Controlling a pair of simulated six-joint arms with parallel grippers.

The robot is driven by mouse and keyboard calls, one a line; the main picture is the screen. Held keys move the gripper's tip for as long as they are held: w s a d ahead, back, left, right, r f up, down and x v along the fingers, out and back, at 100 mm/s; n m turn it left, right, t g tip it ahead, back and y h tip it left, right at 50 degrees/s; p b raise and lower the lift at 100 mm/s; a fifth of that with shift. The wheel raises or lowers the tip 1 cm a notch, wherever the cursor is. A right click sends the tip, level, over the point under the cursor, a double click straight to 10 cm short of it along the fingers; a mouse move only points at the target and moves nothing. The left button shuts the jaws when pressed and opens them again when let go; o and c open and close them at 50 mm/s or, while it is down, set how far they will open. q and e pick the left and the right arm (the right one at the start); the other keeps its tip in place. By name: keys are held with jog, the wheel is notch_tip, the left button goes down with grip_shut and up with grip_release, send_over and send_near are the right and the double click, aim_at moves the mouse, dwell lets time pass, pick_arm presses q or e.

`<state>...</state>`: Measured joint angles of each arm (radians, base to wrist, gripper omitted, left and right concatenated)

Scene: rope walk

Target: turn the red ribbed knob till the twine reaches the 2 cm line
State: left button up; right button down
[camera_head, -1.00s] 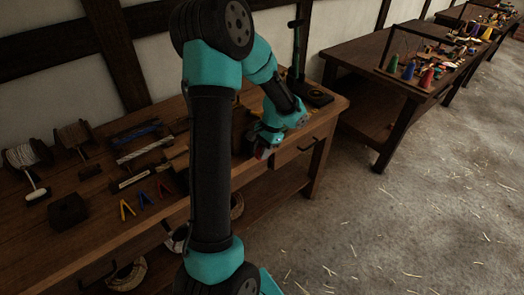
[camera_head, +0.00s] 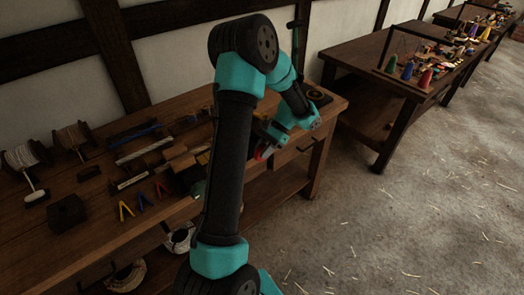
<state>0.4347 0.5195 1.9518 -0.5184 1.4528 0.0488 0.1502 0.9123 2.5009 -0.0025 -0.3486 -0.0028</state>
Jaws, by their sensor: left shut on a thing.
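My left gripper (camera_head: 264,149) is at the front right part of the wooden workbench, close to its front edge. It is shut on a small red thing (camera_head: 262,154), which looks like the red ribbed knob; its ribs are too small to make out. My own arm and wrist cover much of the area around it. I cannot make out the twine at the knob or the 2 cm line. My right gripper is not in view.
The workbench (camera_head: 100,238) holds spools (camera_head: 22,160), a dark block (camera_head: 67,211), rope tools and several coloured clips (camera_head: 126,210). A second table (camera_head: 350,62) with coloured cones stands at right. The straw-strewn floor (camera_head: 420,220) in front is clear.

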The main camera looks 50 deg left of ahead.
pick_arm(q)
jog(key=shift+w+g, duration=0.1)
jog(key=shift+g, duration=0.4)
jog(key=o, duration=0.9)
jog(key=v, duration=1.7)
jog(key=shift+w+r, duration=0.1)
jog(key=shift+w, duration=0.1)
jog(key=shift+d, duration=0.1)
